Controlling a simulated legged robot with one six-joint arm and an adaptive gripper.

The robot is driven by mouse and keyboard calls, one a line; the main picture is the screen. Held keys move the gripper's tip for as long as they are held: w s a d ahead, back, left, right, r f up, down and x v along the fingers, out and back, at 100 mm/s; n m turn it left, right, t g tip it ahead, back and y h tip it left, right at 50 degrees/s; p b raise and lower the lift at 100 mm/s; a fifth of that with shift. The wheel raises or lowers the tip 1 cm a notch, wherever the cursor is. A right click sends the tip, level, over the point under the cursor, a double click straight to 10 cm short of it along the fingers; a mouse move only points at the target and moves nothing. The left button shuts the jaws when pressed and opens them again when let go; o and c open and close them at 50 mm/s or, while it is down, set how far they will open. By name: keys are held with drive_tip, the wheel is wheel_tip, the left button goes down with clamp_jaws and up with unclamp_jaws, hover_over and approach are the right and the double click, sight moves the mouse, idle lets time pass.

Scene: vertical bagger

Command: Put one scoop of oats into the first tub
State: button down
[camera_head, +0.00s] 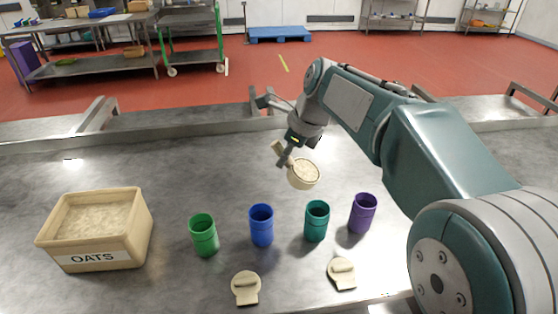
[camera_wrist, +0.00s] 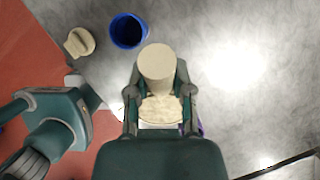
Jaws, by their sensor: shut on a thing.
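My gripper (camera_head: 285,157) is shut on a beige scoop (camera_head: 303,180) and holds it above the table, behind the teal tub in the head view. Pale oats (camera_head: 304,171) fill the scoop's cup; oats (camera_wrist: 160,109) also show between my fingers (camera_wrist: 158,92) in the wrist view. Four-sided beige bin marked OATS (camera_head: 95,254) stands at the left, filled with oats. A row of open tubs stands right of it: green (camera_head: 204,240), blue (camera_head: 261,228), teal (camera_head: 316,225) and purple (camera_head: 362,216). The tubs' bottoms are hidden. The blue tub (camera_wrist: 112,32) shows in the wrist view.
Two beige lid-like pieces lie flat in front of the tubs, one left (camera_head: 245,290), one right (camera_head: 342,274). My arm covers the table's right side. A metal rail (camera_head: 190,124) runs behind. The table between the bin and the rail is clear.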

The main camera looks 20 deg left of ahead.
drive_tip(key=shift+d+r+y, duration=0.4)
drive_tip(key=shift+d+y, duration=0.05)
drive_tip(key=shift+y, duration=0.45)
drive_tip(key=shift+r+y, duration=0.35)
drive_tip(key=shift+y, duration=0.25)
drive_tip(key=shift+d, duration=0.15)
drive_tip(key=shift+d+r+y, duration=0.25)
drive_tip(key=shift+d+y, duration=0.05)
drive_tip(key=shift+y, duration=0.2)
drive_tip(key=shift+d+r+y, duration=0.15)
drive_tip(key=shift+d+y, duration=0.1)
drive_tip(key=shift+y, duration=0.25)
drive_tip(key=shift+d, duration=0.1)
drive_tip(key=shift+d+y, duration=0.25)
drive_tip(key=shift+y, duration=0.25)
